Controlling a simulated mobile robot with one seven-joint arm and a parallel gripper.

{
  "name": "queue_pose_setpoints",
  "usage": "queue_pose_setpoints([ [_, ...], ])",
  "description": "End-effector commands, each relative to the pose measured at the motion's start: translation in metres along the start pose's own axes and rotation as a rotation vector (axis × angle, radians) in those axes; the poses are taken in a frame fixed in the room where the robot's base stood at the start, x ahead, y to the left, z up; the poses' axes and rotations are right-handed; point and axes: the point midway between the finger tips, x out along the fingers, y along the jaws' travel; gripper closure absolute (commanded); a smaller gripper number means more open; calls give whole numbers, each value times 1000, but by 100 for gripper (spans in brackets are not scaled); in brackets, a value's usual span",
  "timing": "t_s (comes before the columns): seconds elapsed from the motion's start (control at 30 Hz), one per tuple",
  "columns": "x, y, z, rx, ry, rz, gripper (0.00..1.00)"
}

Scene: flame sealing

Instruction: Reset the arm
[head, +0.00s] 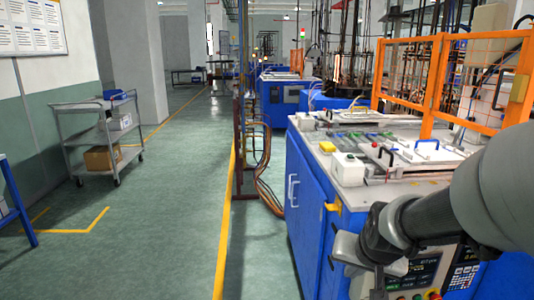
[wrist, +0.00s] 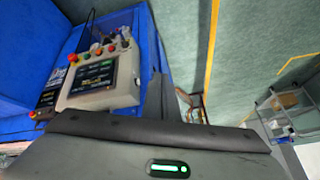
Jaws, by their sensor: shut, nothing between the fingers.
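My arm (head: 490,200) reaches in from the right edge of the head view. Its dark and grey lower links (head: 390,235) hang in front of the blue machine's control panel. I see nothing held. In the wrist view, a grey and black body with a green light (wrist: 168,168) fills the bottom.
The blue machine (head: 310,215) stands close at right, with an orange guard fence (head: 405,75) on top. Its control panel (wrist: 105,80) shows tilted in the wrist view. A grey trolley (head: 75,135) stands at left. The green floor aisle (head: 170,220) is clear.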

Motion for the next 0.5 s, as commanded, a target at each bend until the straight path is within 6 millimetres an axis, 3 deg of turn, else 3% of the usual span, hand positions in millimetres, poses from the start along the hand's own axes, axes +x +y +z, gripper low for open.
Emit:
queue_pose_setpoints([
  [0.03,-28,-9,5,-36,-1,-26,100],
  [0.2,-92,-21,37,-158,-39,-55,100],
  [0.5,-158,-17,84,-304,-68,-29,100],
])
